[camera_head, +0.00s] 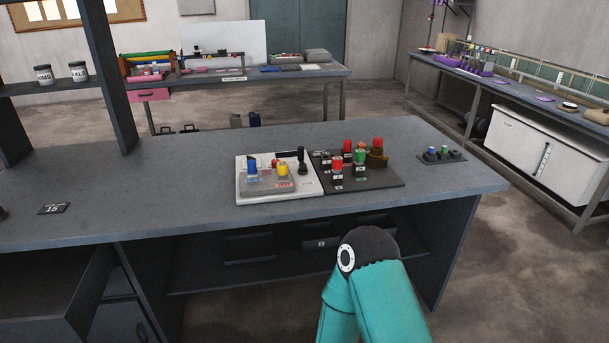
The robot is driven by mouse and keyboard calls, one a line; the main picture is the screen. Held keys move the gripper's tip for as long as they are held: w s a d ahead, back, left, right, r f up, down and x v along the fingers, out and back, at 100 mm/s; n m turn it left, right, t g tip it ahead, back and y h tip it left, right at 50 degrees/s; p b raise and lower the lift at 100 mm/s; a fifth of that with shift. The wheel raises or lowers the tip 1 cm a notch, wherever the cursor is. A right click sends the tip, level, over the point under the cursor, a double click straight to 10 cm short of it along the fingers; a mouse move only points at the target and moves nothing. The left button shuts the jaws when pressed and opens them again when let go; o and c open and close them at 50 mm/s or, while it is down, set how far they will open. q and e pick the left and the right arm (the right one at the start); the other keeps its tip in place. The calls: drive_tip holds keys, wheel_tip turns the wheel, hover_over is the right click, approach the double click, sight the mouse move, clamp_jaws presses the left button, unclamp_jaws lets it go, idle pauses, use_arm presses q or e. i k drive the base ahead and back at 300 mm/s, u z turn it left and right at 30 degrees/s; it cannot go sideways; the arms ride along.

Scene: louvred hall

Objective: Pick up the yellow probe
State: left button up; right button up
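A small yellow piece (283,169), the only yellow item I can make out on the near bench, stands upright on a white device (308,186). It is too small to tell for certain that it is the probe. Just left of it is a small red piece (275,163), and further left a blue one (252,167). A black upright piece (302,161) stands to its right. A teal arm link of mine with a dark rounded joint shows at the bottom, in front of the bench. Neither gripper is in view.
A small dark holder (443,155) sits near the right end. A dark shelf post (107,75) rises at left.

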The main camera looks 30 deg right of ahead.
sight(283, 169)
drive_tip(key=z, duration=0.55)
drive_tip(key=i, duration=1)
drive_tip(key=u, duration=0.1)
